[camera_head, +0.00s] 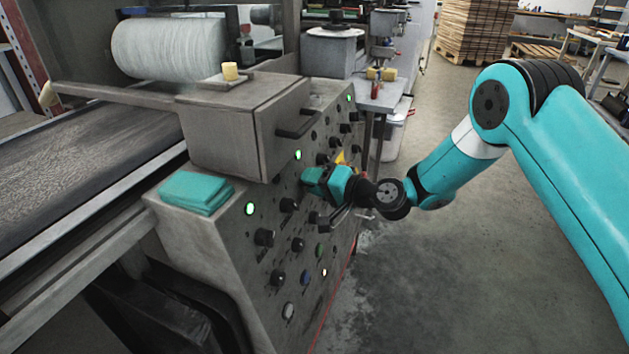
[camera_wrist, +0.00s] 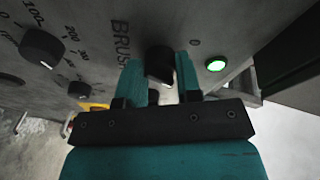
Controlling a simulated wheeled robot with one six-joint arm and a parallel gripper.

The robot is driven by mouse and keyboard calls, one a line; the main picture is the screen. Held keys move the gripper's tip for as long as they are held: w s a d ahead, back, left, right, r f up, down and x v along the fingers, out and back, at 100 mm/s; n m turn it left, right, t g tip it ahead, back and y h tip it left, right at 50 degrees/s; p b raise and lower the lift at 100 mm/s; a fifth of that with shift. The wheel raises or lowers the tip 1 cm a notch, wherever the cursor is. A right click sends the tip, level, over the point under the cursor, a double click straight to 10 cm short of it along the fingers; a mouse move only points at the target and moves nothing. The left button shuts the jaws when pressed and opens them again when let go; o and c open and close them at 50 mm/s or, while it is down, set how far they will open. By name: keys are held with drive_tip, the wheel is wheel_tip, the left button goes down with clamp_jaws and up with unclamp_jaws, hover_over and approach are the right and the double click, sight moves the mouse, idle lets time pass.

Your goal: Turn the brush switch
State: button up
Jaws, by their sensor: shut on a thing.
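The brush switch (camera_wrist: 159,64) is a black rotary knob on the grey control panel, with the printed word BRUSH beside it in the wrist view. My gripper (camera_wrist: 159,78) has its two teal fingers on either side of this knob and is shut on it. In the head view my gripper (camera_head: 318,178) reaches the panel's upper middle from the right, and it hides the knob there. A lit green light (camera_wrist: 216,64) sits just right of the knob in the wrist view.
The control panel (camera_head: 262,295) carries several other black knobs and lit lights close around my gripper. A box with a handle (camera_head: 297,122) juts out above. Folded teal cloths (camera_head: 196,190) lie on the machine's ledge. The floor (camera_head: 450,270) to the right is clear.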

drive_tip(key=o, duration=0.9)
drive_tip(key=b+v, duration=0.1)
drive_tip(key=v, duration=1.6)
drive_tip(key=shift+s+d, duration=0.1)
drive_tip(key=shift+d, duration=0.1)
